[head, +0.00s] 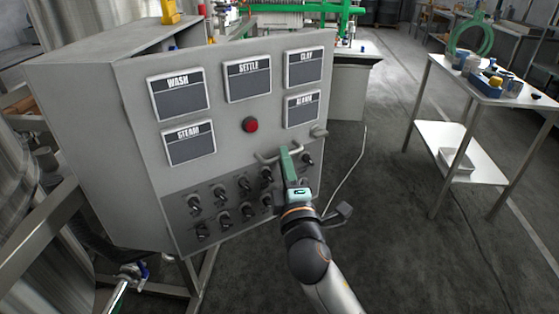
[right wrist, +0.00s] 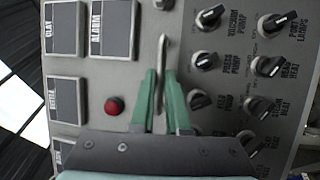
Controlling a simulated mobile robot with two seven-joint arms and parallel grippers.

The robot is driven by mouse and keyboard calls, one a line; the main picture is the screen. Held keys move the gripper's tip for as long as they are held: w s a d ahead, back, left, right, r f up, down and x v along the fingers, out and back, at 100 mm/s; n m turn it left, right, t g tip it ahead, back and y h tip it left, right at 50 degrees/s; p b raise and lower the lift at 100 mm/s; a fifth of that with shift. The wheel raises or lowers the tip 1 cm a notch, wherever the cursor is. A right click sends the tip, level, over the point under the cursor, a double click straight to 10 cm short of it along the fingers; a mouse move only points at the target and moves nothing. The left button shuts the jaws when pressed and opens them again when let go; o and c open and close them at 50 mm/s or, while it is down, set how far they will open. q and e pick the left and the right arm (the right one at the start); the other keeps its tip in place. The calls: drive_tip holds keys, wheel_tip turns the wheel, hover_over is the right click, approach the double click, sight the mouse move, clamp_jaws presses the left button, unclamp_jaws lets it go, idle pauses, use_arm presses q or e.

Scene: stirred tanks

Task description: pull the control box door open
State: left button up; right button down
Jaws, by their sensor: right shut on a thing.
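The grey control box (head: 80,130) stands at the left of the head view. Its door (head: 225,160) carries labelled panels, a red button and rows of black knobs. The door appears to stand open, swung out from its left edge, with its right edge away from the box body. My right gripper (head: 286,152) is shut on the door's bar handle (head: 264,158), near the door's right side. My left gripper is not in view.
A steel table (head: 487,90) with a green hose and small items stands at the right, with a tray on its lower shelf. A metal tank (head: 35,250) and pipes are at the left. The dark floor (head: 390,220) between box and table is mostly clear, apart from a thin cable.

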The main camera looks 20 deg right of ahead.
drive_tip(key=shift+s+h, duration=0.4)
drive_tip(key=shift+s, duration=0.1)
drive_tip(key=c, duration=0.9)
unclamp_jaws()
